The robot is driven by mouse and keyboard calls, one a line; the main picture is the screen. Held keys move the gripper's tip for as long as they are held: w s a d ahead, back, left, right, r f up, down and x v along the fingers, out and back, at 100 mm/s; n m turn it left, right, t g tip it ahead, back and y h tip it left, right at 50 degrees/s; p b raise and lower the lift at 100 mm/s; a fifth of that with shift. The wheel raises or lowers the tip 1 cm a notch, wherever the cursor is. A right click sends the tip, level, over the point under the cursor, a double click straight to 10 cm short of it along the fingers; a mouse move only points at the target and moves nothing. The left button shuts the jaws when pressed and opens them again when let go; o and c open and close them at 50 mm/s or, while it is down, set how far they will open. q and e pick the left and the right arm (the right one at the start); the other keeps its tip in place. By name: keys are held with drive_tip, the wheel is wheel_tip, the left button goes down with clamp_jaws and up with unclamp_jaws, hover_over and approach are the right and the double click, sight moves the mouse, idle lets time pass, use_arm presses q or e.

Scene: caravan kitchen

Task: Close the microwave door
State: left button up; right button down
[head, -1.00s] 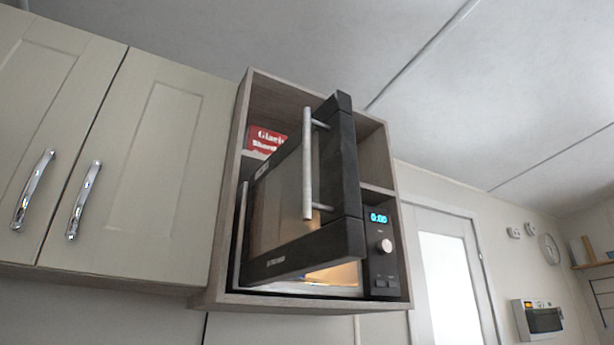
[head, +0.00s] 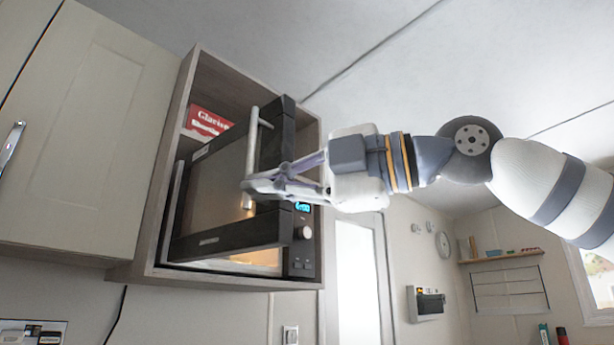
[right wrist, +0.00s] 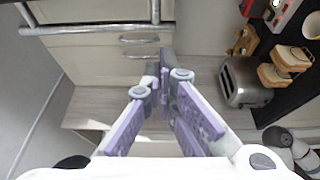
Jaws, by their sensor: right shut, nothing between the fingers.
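The microwave (head: 300,262) sits in a wooden wall cabinet, lit inside, with a display and knob on its right side. Its dark door (head: 225,222) stands partly open, swung out from the left. A metal bar handle (head: 252,140) is on the door's front; a metal bar that looks like this handle (right wrist: 95,29) crosses the top of the right wrist view. My right gripper (head: 250,187) reaches in from the right and overlaps the handle's lower end. Its fingers (right wrist: 165,85) are shut and empty. I cannot tell whether they touch the door. My left gripper is not in view.
A red box (head: 208,120) lies on the shelf above the microwave. A closed cream cupboard (head: 95,130) adjoins on the left. In the right wrist view, a toaster (right wrist: 243,82) and bread stand on the counter below. The space right of the microwave holds my arm.

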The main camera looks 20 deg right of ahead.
sight(251, 199)
drive_tip(key=shift+w+d, duration=1.25)
drive_tip(key=shift+w, duration=0.15)
